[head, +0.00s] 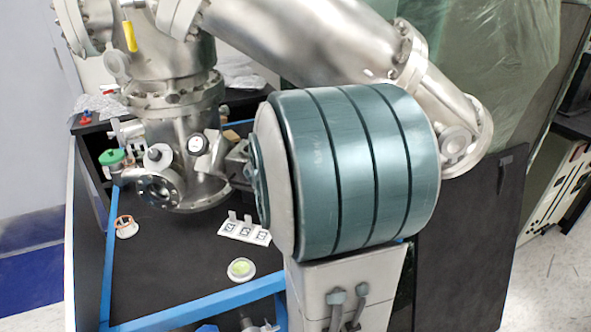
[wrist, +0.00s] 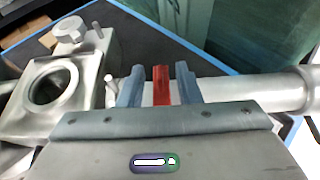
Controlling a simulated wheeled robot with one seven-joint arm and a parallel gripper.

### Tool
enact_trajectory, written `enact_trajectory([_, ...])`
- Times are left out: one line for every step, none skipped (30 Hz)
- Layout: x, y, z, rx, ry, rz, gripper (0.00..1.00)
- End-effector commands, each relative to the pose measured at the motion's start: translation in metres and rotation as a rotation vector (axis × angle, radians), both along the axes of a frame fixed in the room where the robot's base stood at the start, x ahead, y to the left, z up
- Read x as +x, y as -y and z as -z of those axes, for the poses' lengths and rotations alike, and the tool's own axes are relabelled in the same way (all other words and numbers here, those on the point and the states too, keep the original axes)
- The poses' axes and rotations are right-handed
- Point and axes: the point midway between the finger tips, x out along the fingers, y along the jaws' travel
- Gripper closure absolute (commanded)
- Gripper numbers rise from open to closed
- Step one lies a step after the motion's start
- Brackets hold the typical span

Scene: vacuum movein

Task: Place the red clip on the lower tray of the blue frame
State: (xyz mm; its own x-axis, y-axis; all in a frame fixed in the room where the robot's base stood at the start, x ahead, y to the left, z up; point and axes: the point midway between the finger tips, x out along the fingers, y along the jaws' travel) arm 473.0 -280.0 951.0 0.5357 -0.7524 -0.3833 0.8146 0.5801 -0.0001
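In the wrist view, a narrow red clip (wrist: 161,86) stands between the two blue-grey fingers of my gripper (wrist: 160,82). Thin gaps show between the clip and each finger near the tips. The clip's lower end is hidden by the gripper body, so contact is unclear. In the head view, blue bars of the frame (head: 200,305) edge a black surface (head: 165,275). I cannot tell whether this surface is the lower tray. Neither the red clip nor my gripper can be made out in the head view. A large teal banded cylinder blocks much of the middle there.
A steel vacuum vessel (head: 175,110) hangs over the black surface. A white marked block (head: 244,230), a pale green disc (head: 241,268) and a copper-coloured ring part (head: 126,226) lie there. In the wrist view, a steel tube (wrist: 255,92) is right of the fingers and a flanged block (wrist: 60,85) left.

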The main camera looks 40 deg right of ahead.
Motion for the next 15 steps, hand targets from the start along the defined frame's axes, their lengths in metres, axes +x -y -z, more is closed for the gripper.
enact_trajectory([0.0037,0.0052,0.0041,0.0,-0.002,0.0,0.69])
enact_trajectory([0.0056,0.0075,0.0051,0.0,-0.001,0.0,0.69])
enact_trajectory([0.0073,0.01,0.0064,0.001,-0.001,0.0,0.69])
enact_trajectory([0.0084,0.0114,0.0069,0.001,-0.001,0.0,0.69])
enact_trajectory([0.0091,0.0124,0.0071,0.0,0.0,0.0,0.69])
enact_trajectory([0.0097,0.0133,0.0071,0.0,0.0,0.0,0.69])
enact_trajectory([0.0099,0.0136,0.0071,0.0,0.0,-0.001,0.69])
enact_trajectory([0.01,0.0138,0.007,-0.001,0.001,-0.001,0.69])
enact_trajectory([0.01,0.0137,0.0068,-0.001,0.001,-0.001,0.69])
enact_trajectory([0.0099,0.0136,0.0068,-0.001,0.001,-0.001,0.69])
enact_trajectory([0.0099,0.0136,0.0068,-0.001,0.001,-0.001,0.69])
enact_trajectory([0.0099,0.0134,0.0067,-0.001,0.001,-0.001,0.69])
enact_trajectory([0.0099,0.0134,0.0068,0.0,0.0,-0.001,0.75])
enact_trajectory([0.0099,0.0134,0.0068,0.0,0.0,-0.001,0.83])
enact_trajectory([0.0099,0.0133,0.0068,0.0,0.0,-0.001,0.94])
